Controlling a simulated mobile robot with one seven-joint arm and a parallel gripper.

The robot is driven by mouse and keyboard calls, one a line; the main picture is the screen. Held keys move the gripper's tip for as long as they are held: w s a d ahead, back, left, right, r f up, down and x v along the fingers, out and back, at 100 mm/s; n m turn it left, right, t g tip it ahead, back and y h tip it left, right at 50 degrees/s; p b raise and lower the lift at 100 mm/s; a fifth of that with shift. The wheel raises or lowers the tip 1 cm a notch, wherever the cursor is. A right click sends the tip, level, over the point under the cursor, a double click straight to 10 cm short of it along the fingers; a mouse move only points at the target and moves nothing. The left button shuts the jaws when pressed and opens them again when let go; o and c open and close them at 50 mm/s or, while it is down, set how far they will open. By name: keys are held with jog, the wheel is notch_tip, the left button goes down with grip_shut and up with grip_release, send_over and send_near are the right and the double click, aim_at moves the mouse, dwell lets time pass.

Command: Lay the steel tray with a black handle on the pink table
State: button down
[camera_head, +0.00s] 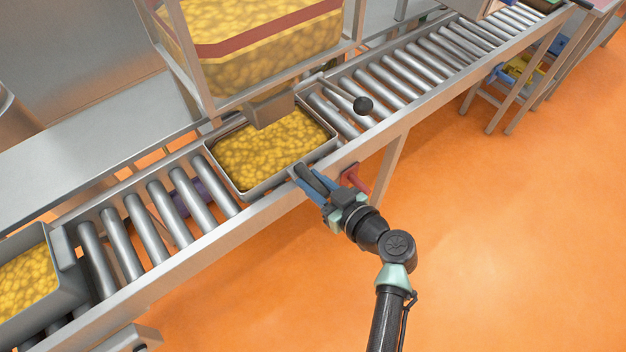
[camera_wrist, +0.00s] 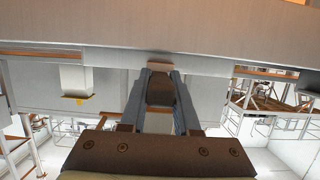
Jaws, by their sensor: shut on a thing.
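A steel tray (camera_head: 243,190) full of yellow lumps sits on the roller conveyor, under the hopper outlet. Its black handle (camera_head: 322,180) is at the tray's right end. My gripper (camera_head: 309,179), with blue fingers, is at that end and shut on the handle. In the wrist view, the dark handle (camera_wrist: 160,92) lies between the two fingers of my gripper (camera_wrist: 160,75). A pinkish tabletop (camera_head: 603,4), likely the pink table, shows only in part at the top right corner.
A hopper (camera_head: 262,45) of yellow lumps stands over the tray. Another filled grey tray (camera_head: 62,285) sits on the conveyor at lower left. The orange floor (camera_head: 500,240) at right is clear.

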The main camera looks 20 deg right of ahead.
jog(key=shift+r, duration=0.2)
jog(key=shift+r, duration=0.15)
jog(key=shift+w+r+p, duration=0.1)
jog(key=shift+r+p, duration=0.5)
jog(key=shift+r, duration=0.6)
jog(key=shift+r+p, duration=0.35)
jog(key=shift+p, duration=0.05)
jog(key=shift+r, duration=0.25)
jog(key=shift+s+d, duration=0.3)
jog(key=shift+s, duration=0.5)
jog(key=shift+s+d, duration=0.25)
jog(key=shift+s, duration=0.55)
jog(key=shift+s+d, duration=0.3)
jog(key=shift+s, duration=0.5)
